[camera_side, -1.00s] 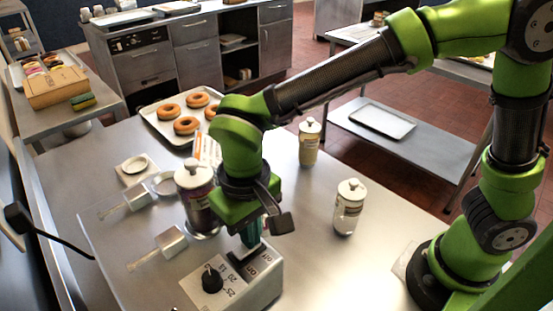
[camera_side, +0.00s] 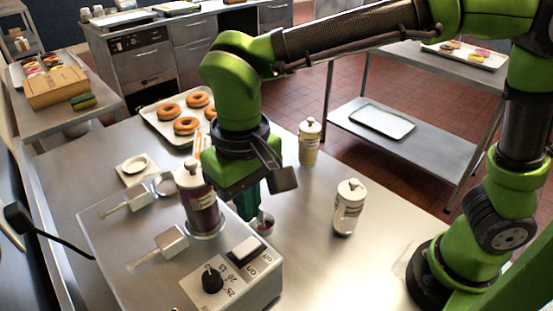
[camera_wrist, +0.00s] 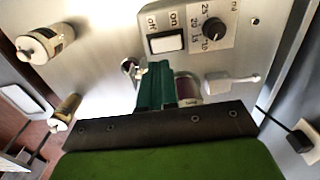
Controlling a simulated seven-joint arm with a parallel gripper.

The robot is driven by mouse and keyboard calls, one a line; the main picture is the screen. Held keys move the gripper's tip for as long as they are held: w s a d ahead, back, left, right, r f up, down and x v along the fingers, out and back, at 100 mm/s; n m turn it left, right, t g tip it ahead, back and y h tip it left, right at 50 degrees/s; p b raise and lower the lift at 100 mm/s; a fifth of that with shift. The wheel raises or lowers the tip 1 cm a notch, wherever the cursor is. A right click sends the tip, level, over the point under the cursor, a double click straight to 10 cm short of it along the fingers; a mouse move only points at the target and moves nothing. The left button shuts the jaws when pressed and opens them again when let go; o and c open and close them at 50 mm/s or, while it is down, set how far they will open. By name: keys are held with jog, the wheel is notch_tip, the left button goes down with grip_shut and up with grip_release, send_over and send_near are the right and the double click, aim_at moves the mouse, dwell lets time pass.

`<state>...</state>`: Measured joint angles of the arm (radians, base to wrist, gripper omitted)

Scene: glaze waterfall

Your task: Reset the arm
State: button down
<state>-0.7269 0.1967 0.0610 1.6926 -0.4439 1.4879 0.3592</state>
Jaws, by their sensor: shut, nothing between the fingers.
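My gripper (camera_side: 248,210) hangs pointing down over the steel table, green with teal fingers, shut and empty. It is above and behind the control box (camera_side: 262,284), clear of its switch (camera_side: 245,250). The box also carries a black knob (camera_side: 212,279). In the wrist view the shut fingers (camera_wrist: 156,75) show below the switch (camera_wrist: 167,43) and the knob (camera_wrist: 213,29). A jar with dark contents (camera_side: 201,209) stands just left of the gripper in the side view. A small reddish item (camera_side: 263,224), partly hidden, sits by the fingertips.
Two lidded jars, one at the back (camera_side: 309,143) and one at the right (camera_side: 348,208), stand on the table (camera_side: 300,262). A tray (camera_side: 155,122) of several doughnuts lies behind. A clear-topped unit with metal blocks (camera_side: 171,242) is at left. The right front is mostly clear.

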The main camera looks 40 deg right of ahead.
jog(key=shift+w+a+f+n, duration=0.1)
jog(key=shift+f+n, duration=0.1)
jog(key=shift+n, duration=0.1)
jog(key=shift+s+d+f+n, duration=0.3)
jog(key=shift+d+f, duration=0.05)
jog(key=shift+f, duration=0.05)
jog(key=s+d+r+m+t, duration=0.1)
jog(key=d+t, duration=0.1)
jog(key=d, duration=0.6)
jog(key=s+d+r+m+t+y, duration=0.1)
jog(key=d+r+m+t, duration=0.1)
jog(key=d, duration=0.6)
jog(key=s+d+r+m+t+y, duration=0.1)
jog(key=d+m+t, duration=0.1)
jog(key=d, duration=0.5)
jog(key=shift+s+d+r+t, duration=0.15)
jog(key=shift+s+d+t, duration=0.25)
jog(key=shift+t, duration=0.2)
jog(key=shift+a, duration=0.1)
